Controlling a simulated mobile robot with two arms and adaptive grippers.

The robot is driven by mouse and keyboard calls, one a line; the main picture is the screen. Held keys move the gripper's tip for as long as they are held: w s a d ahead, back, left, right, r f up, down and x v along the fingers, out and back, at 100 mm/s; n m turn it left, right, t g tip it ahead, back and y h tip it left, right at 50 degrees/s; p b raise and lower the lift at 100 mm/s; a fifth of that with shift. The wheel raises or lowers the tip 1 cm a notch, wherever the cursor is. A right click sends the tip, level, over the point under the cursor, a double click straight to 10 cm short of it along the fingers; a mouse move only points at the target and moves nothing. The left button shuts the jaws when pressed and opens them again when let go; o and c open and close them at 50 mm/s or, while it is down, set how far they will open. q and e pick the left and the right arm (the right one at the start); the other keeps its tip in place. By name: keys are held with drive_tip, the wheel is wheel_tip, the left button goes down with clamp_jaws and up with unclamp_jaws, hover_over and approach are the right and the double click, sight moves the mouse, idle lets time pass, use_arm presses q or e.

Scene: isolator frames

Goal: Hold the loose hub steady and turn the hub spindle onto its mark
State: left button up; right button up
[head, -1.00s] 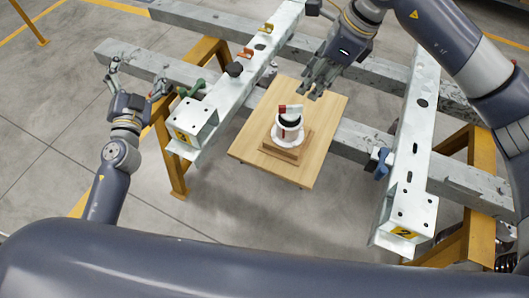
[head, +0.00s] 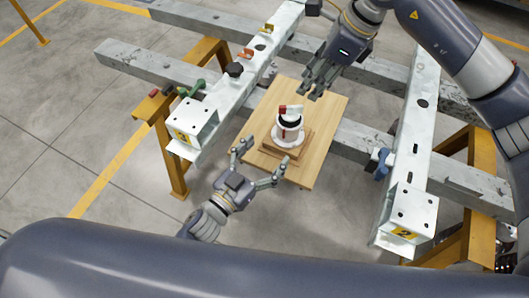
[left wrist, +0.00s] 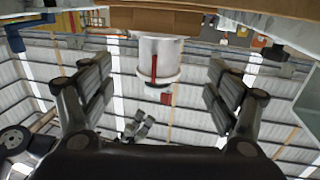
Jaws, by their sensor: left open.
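The loose hub (head: 287,137) is a white round body with a dark ring, standing on a stepped wooden block. Its spindle (head: 294,110) on top has a red-and-white cross piece. In the left wrist view the hub (left wrist: 170,55) appears upside down between my fingers, with a red stripe (left wrist: 154,66) on its side. My left gripper (head: 264,156) is open, in front of the hub and apart from it; it also shows in the left wrist view (left wrist: 160,85). My right gripper (head: 316,88) hangs above and to the right of the hub, apart from it; its finger opening is unclear.
The wooden board (head: 322,150) under the block lies between two pale steel beams, left (head: 212,110) and right (head: 412,150). Grey cross beams (head: 455,182) and yellow stands (head: 170,150) surround it. Green (head: 192,90) and blue (head: 382,160) clamps sit on the beams.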

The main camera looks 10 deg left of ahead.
sight(289, 127)
use_arm(q)
drive_tip(key=x, duration=1)
drive_tip(key=shift+w+d+f, duration=0.1)
drive_tip(key=shift+w+d, duration=0.1)
drive_tip(key=shift+w, duration=0.15)
